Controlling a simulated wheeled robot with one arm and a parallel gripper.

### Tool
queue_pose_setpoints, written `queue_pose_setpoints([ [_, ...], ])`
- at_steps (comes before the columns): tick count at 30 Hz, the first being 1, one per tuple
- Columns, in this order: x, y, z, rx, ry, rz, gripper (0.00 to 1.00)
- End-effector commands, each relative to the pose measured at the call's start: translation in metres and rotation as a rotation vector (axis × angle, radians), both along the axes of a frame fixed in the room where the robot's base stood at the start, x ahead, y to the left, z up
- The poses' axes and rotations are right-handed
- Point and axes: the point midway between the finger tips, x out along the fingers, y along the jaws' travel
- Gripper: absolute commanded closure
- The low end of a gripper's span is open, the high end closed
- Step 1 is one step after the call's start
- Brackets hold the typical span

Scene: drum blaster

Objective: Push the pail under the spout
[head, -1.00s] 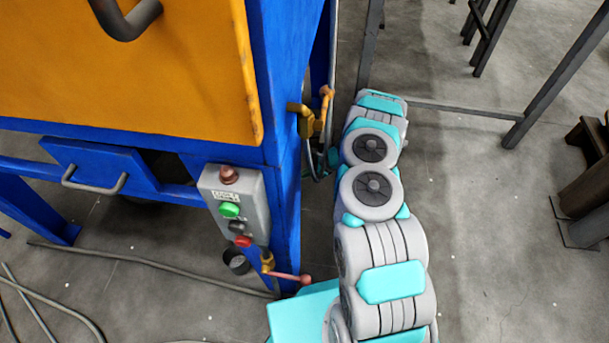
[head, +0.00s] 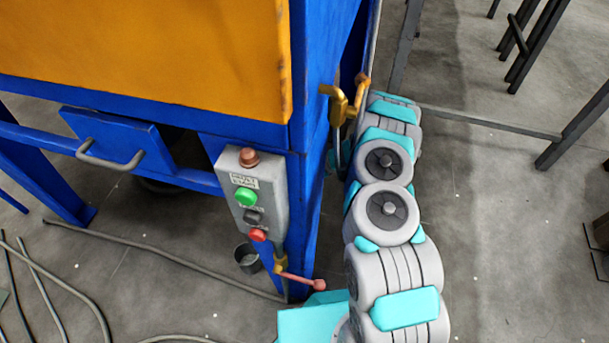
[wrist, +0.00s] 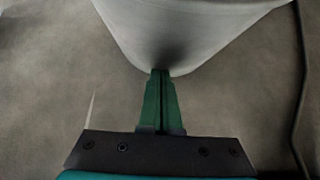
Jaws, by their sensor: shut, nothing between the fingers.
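A pale grey tapered vessel that looks like the pail (wrist: 190,30) fills the top of the wrist view, narrowing toward my fingers. My gripper (wrist: 161,72) is shut and empty, its green fingertips at the vessel's lower edge. I cannot tell whether they touch or stop just short. In the head view, a small grey bucket (head: 248,258) shows low beside the blue post, under the control box. I cannot tell if it is the same vessel. My gripper is hidden in the head view behind the machine's corner and my arm. I cannot make out the spout clearly.
The blue and orange machine (head: 140,60) stands left of my arm, close to it. A control box (head: 250,200), a brass valve (head: 345,105) and a red-handled lever (head: 300,280) stick out. Cables (head: 150,250) lie on the floor. Floor to the right is mostly clear.

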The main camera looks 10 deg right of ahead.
Motion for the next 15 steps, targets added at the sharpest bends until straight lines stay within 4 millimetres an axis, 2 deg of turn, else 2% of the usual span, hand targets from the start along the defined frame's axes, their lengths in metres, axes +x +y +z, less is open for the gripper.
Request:
queue_pose_setpoints([
  [5,-0.004,-0.008,0.000,0.000,0.001,-0.001,1.00],
  [10,-0.016,-0.032,0.000,0.000,0.001,-0.002,1.00],
  [15,-0.023,-0.058,0.031,-0.001,-0.004,-0.001,1.00],
])
